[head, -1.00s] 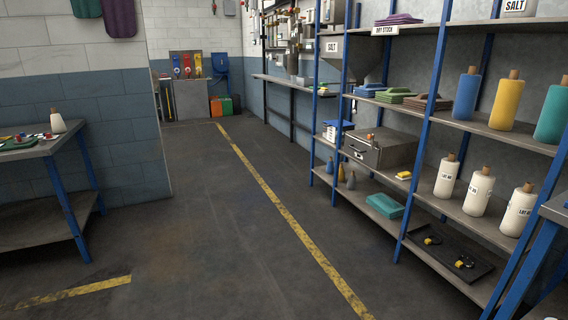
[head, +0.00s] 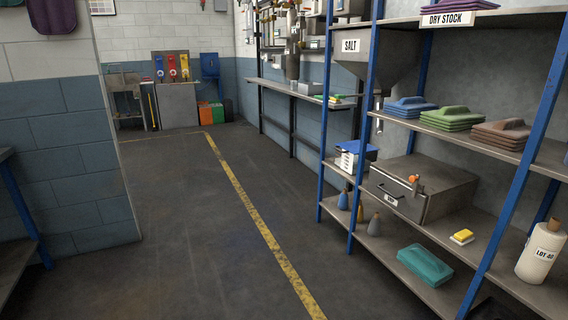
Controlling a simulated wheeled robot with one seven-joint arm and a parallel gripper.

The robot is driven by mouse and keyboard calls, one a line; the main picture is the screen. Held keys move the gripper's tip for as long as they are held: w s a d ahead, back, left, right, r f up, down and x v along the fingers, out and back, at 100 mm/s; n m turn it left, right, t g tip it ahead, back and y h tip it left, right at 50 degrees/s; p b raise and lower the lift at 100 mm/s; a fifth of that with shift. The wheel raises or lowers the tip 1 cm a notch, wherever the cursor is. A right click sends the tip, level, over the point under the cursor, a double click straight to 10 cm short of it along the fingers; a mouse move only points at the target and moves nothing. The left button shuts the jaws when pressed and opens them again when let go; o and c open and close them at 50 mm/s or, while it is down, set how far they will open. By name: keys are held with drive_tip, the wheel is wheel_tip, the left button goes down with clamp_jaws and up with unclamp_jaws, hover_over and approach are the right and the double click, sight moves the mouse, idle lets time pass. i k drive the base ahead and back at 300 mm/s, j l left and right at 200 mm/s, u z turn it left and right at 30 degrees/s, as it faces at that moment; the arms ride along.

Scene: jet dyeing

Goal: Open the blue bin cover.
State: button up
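No bin plainly marked as the blue bin is in view, and I cannot tell which blue thing is its cover. A small white box with a blue top (head: 355,148) stands on the middle shelf at the right, beside a grey metal box. A blue fixture (head: 210,66) hangs on the far wall, too small to make out. Below it stand small bins on the floor, an orange one (head: 205,116) and a green one (head: 216,113). My gripper is not in view.
A blue-posted shelf rack (head: 500,210) fills the right side, with a grey metal box (head: 420,188), cloth stacks and a bottle. A wall corner (head: 70,140) and a table edge stand at the left. The floor along the yellow line (head: 245,200) is clear.

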sight(353, 147)
drive_tip(key=i+l, duration=0.1)
drive_tip(key=i, duration=3.8)
drive_tip(key=j+u, duration=0.05)
drive_tip(key=j, duration=0.05)
